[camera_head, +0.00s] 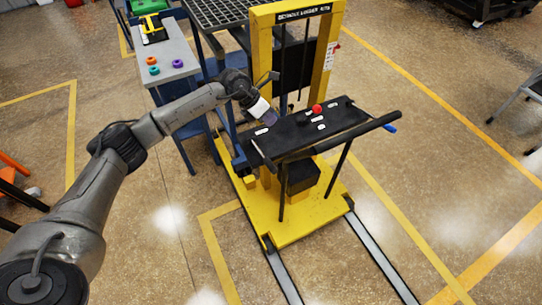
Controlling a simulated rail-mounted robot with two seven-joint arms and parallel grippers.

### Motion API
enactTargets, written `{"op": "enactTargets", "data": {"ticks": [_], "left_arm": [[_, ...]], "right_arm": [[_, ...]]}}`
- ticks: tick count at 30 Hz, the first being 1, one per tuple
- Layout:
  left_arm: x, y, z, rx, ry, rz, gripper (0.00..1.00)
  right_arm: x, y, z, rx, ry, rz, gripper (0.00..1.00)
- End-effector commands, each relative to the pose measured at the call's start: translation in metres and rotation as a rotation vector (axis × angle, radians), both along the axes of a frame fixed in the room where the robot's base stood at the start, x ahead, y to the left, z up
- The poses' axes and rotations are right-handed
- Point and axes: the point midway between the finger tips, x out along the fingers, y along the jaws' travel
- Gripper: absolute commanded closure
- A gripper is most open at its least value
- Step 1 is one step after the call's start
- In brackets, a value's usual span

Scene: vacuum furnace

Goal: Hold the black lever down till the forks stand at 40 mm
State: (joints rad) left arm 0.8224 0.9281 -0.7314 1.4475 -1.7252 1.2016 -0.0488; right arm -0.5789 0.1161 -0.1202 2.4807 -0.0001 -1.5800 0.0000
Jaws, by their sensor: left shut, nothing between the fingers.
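The yellow loader (283,215) stands in the middle, with a tall mast and a black control panel (340,117) carrying white labels. A small black knob (301,119), perhaps the top of the black lever, sits on the panel beside a red knob (317,109). My left gripper (269,117) is shut and empty over the panel's left end, left of the black knob and apart from it. Its fingertips are small and partly blurred. I cannot make out the forks or any height reading. My right gripper is out of view.
A black push bar (345,138) runs along the panel's near side. A grey bench (168,58) with coloured rings stands at left, and a dark grid tray (218,12) lies behind. Two pale rails (383,256) run along the floor. Open floor lies to the right.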

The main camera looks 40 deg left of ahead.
Motion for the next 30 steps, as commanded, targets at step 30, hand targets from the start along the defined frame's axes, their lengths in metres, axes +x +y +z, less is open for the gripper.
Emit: {"op": "enactTargets", "data": {"ticks": [30], "left_arm": [[-0.046, 0.013, -0.028, 0.138, 0.281, -0.100, 1.00]], "right_arm": [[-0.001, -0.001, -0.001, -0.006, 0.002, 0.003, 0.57]]}}
